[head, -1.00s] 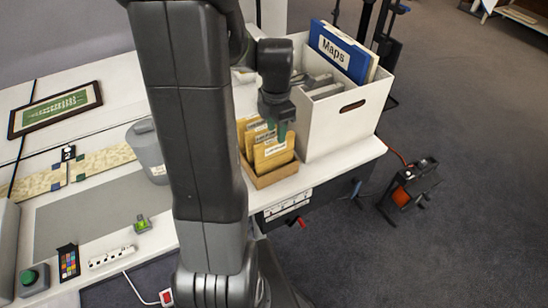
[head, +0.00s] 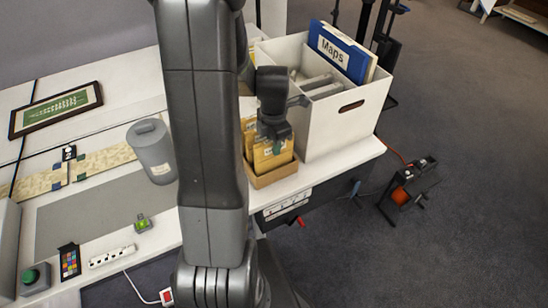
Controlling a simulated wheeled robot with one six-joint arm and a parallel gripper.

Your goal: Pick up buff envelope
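Several buff envelopes (head: 268,163) stand upright in a small cardboard tray (head: 275,177) on the white table, in front of the white box. My gripper (head: 275,147) points down in front of the top of the front envelope, with its fingertips overlapping it in the head view. The gripper and arm hide part of the envelopes and their labels. I cannot tell whether the fingers are open, or whether they touch an envelope.
A white box (head: 345,122) with a blue Maps folder (head: 342,52) stands close behind and right of the tray. A grey bin (head: 152,150) stands left of my arm. A framed picture (head: 56,107) and a power strip (head: 113,256) lie further left.

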